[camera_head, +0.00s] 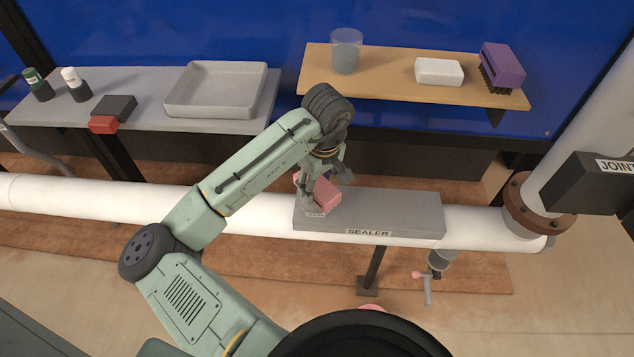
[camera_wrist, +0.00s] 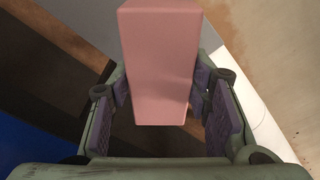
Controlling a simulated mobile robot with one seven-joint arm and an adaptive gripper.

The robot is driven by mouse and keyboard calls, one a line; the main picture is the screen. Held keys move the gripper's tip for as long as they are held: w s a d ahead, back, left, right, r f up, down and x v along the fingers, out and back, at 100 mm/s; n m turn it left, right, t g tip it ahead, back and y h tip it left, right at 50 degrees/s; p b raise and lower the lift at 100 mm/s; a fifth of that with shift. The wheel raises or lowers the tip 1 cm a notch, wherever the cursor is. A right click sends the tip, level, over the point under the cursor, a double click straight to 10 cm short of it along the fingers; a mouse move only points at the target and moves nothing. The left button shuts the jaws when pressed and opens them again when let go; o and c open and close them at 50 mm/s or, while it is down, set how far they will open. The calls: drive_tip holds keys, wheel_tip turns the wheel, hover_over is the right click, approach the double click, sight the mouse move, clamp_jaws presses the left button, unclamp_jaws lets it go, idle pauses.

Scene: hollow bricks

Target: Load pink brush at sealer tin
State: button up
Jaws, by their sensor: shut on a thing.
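A pink block-shaped brush (camera_head: 325,199) is between the fingers of my gripper (camera_head: 318,185), over the left end of a long grey block labelled SEALER (camera_head: 395,212). In the wrist view the pink brush (camera_wrist: 160,65) fills the gap between the purple-padded fingers of my gripper (camera_wrist: 165,110), which are shut on it. Its bristles do not show. I cannot tell whether the brush touches the grey block. A small pale label shows just below the brush. No separate tin can be made out; my gripper hides part of that end.
A white pipe (camera_head: 100,198) runs behind and beside the grey block. A wooden shelf (camera_head: 390,85) holds a glass (camera_head: 346,50), a white block (camera_head: 439,71) and a purple brush (camera_head: 502,66). A grey shelf (camera_head: 150,117) holds a tray (camera_head: 180,110) and a red-and-black item (camera_head: 112,112).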

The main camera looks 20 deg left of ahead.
sight(317, 184)
wheel_tip(317, 184, up, 7)
drive_tip(key=p, duration=0.6)
drive_tip(key=shift+p, duration=0.35)
idle(0.7)
